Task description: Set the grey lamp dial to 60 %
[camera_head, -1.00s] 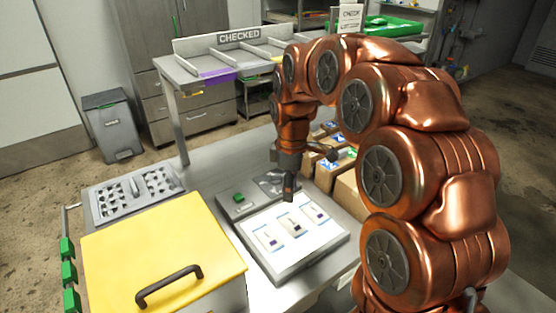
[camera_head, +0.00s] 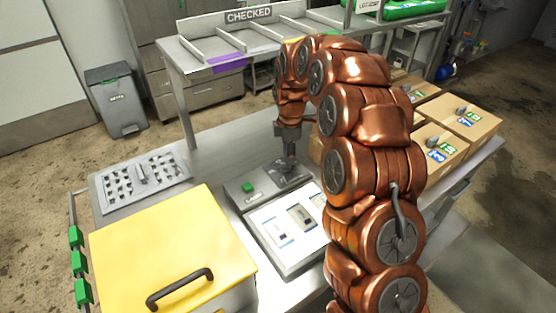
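A light box (camera_head: 262,204) with a lit white panel and a grey control strip (camera_head: 242,192) stands on the steel bench. A green button (camera_head: 248,187) sits at the left of the strip. My gripper (camera_head: 290,165) points down over the right part of the strip. The grey lamp dial cannot be made out; my gripper covers that part of the strip. Its setting cannot be read. The fingers are small and dark here, so I cannot tell whether they are open, shut or touching anything.
A yellow box (camera_head: 165,245) with a dark handle stands left of the light box. A perforated metal tray (camera_head: 143,180) lies behind it. Cardboard boxes (camera_head: 459,118) stand right of my arm. A divided CHECKED shelf (camera_head: 245,38) is at the back.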

